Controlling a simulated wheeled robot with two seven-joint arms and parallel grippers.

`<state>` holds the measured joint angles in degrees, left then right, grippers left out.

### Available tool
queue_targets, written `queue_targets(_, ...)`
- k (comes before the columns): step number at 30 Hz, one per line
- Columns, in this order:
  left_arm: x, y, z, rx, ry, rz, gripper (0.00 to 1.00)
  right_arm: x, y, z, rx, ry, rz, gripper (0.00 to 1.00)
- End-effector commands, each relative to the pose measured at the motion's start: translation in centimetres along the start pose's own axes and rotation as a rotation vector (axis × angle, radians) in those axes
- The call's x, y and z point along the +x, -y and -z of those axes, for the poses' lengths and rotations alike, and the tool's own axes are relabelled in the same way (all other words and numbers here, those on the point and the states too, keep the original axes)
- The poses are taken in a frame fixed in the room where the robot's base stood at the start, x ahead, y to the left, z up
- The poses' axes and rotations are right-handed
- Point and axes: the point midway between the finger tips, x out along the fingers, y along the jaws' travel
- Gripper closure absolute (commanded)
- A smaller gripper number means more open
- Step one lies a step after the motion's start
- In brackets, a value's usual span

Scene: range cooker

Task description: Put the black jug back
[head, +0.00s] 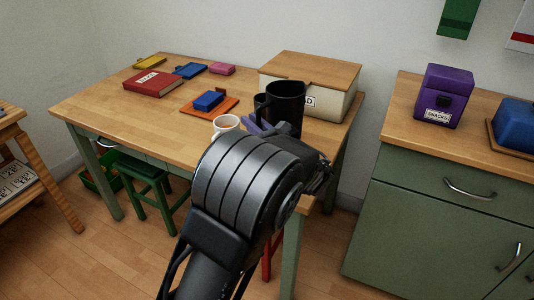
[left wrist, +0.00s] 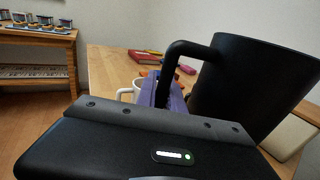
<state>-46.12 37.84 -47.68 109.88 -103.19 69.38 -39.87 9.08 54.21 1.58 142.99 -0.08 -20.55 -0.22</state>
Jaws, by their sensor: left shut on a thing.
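The black jug (head: 288,100) is in front of the bread box, over the right end of the wooden table. It stands roughly upright; its base is hidden behind my left arm, so I cannot tell whether it touches the table. In the left wrist view the jug (left wrist: 245,85) fills the right side, with its handle to the left. My left gripper (head: 266,128) is shut on the jug's handle side, with its fingers mostly hidden by the wrist. My right gripper is out of view.
A white mug (head: 226,125) stands close left of the jug. The bread box (head: 332,103) is behind it. A blue block on an orange mat (head: 222,107) and a red book (head: 152,84) lie farther left. A purple snacks box (head: 446,95) stands on the green cabinet.

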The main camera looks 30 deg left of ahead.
Motion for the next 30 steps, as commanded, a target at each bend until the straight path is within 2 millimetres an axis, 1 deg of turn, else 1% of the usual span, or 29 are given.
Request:
queue_targets(1,0.0,0.0,1.2,0.003,0.001,0.000,1.00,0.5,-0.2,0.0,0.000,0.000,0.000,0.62)
queue_targets(3,-0.1,0.0,2.6,0.003,0.001,0.001,1.00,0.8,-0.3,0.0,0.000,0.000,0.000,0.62)
queue_targets(6,-0.1,0.0,4.0,0.001,0.001,0.000,1.00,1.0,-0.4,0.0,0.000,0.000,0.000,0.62)
queue_targets(9,-0.1,0.0,4.5,-0.001,0.001,0.001,1.00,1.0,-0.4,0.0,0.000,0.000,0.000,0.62)
queue_targets(18,-0.1,0.0,4.7,-0.002,0.001,0.001,1.00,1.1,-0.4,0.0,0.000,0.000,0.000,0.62)
queue_targets(20,-0.1,0.0,5.2,-0.001,0.001,0.001,1.00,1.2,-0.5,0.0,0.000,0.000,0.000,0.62)
queue_targets(25,-0.1,-0.1,7.7,0.002,0.001,0.000,1.00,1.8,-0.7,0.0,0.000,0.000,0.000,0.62)
queue_targets(27,-0.1,-0.1,8.2,0.000,0.000,0.001,1.00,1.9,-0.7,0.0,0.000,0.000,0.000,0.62)
queue_targets(30,-0.1,0.0,8.3,-0.003,0.000,0.001,1.00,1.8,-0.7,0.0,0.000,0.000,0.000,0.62)
